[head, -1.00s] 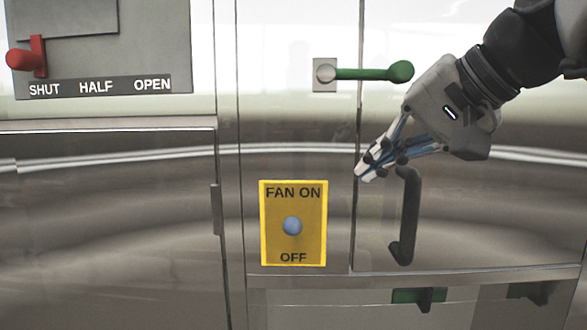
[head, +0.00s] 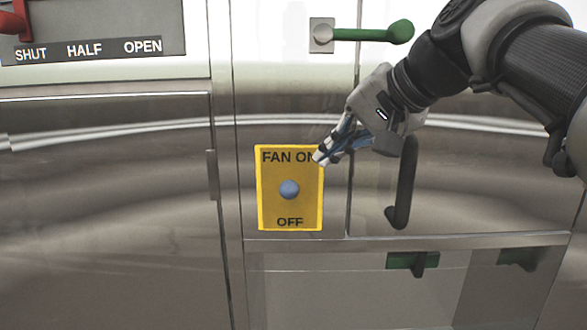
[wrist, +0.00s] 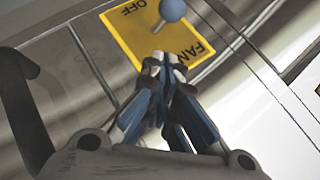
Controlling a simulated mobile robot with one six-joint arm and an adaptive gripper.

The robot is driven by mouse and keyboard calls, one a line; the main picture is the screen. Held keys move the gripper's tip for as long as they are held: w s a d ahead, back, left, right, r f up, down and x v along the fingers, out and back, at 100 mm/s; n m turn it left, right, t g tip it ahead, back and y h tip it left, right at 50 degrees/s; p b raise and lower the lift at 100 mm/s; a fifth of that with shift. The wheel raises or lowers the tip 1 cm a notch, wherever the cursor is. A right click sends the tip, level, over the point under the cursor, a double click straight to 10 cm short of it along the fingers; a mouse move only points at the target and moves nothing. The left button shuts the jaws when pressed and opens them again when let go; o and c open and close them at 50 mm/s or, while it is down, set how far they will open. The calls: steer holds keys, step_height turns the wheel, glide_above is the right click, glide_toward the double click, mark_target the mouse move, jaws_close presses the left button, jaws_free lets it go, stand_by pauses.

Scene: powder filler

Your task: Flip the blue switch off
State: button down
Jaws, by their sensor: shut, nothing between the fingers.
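The blue switch (head: 289,189) is a round-tipped knob in the middle of a yellow plate (head: 306,215) marked FAN ON at the top and OFF at the bottom. In the wrist view the blue knob (wrist: 172,10) stands on a thin stem out from the yellow plate (wrist: 125,45). My gripper (head: 320,157) is shut and empty. Its tips are up and to the right of the knob, over the plate's upper right corner, covering the end of the word ON. In the wrist view the closed fingertips (wrist: 163,60) are near the FAN lettering, apart from the knob.
A green handle (head: 370,33) is above the plate to the right. A dark door handle (head: 404,185) is right of the plate, below my gripper. A red lever (head: 14,22) with a SHUT, HALF, OPEN label is at upper left. Green-backed latches (head: 413,262) are below.

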mark_target(289, 192)
steer(key=a+f, duration=0.3)
steer(key=shift+s+f+b, duration=0.1)
steer(key=shift+b, duration=0.2)
steer(key=shift+f+b, duration=0.1)
steer(key=shift+b, duration=0.3)
steer(key=shift+s+f+b, duration=0.15)
steer(key=shift+s+b, duration=0.05)
steer(key=shift+b, duration=0.5)
